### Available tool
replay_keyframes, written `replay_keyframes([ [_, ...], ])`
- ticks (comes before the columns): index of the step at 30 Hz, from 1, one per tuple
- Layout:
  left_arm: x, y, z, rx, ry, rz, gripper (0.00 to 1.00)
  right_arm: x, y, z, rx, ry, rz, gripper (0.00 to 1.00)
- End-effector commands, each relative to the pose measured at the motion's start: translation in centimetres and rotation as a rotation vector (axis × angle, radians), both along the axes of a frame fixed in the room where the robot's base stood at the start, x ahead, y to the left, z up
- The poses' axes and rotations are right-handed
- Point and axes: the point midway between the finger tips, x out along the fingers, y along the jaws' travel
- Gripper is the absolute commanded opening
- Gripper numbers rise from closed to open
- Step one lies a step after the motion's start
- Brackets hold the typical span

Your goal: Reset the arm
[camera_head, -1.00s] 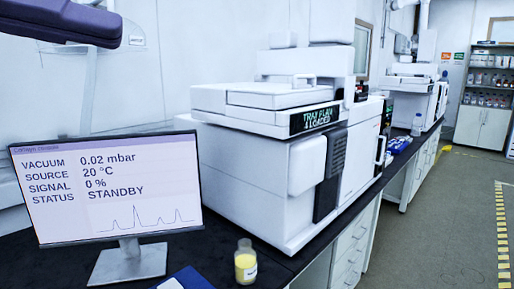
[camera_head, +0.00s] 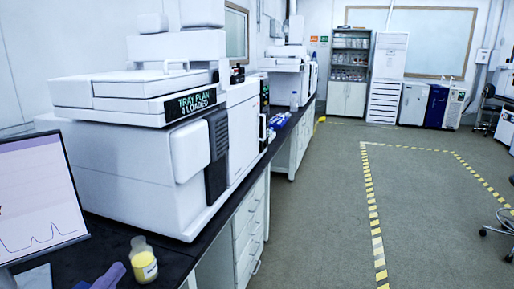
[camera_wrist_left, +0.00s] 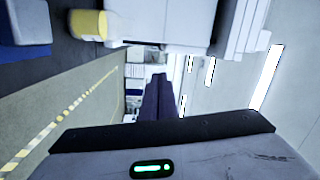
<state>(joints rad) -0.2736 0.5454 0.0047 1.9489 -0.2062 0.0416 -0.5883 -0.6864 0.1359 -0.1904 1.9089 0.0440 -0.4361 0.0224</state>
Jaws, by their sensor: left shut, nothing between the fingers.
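The bottle stands upright on the dark bench and also shows at the top left of the wrist view (camera_wrist_left: 88,25). I cannot tell the exact gap between gripper and bottle. My right gripper is in neither view.
A monitor (camera_head: 38,200) stands at the left of the bench (camera_head: 190,255). A white instrument (camera_head: 140,160) reading "TRAY PLAN 4 LOADED" stands behind the bottle. A blue object (camera_wrist_left: 25,22) lies near the bottle. The floor (camera_head: 320,220) at the right is open, with yellow-black tape.

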Motion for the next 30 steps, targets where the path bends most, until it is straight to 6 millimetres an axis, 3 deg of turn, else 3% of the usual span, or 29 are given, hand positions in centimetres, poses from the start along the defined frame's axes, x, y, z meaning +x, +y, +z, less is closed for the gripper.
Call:
replay_keyframes([
  [1, -1.2, -0.7, -3.8, -0.117, 0.104, 0.023, 0.0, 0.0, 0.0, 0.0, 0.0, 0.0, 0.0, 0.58],
  [6, -6.4, -3.4, -14.7, -0.483, 0.432, 0.127, 0.0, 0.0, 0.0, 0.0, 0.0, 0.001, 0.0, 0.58],
  [9, -10.6, -5.8, -20.2, -0.686, 0.615, 0.207, 0.0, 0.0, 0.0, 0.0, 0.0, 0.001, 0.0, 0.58],
  [13, -16.2, -9.3, -25.7, -0.916, 0.82, 0.317, 0.0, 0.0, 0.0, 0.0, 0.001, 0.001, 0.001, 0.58],
  [16, -19.7, -11.5, -28.2, -1.042, 0.933, 0.389, 0.0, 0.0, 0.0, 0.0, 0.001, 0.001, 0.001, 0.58],
  [20, -22.3, -13.2, -29.8, -1.134, 1.014, 0.447, 0.0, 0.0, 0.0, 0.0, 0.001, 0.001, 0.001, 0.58],
  [30, -22.9, -13.6, -30.1, -1.156, 1.034, 0.461, 0.0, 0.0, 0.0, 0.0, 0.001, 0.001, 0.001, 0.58],
])
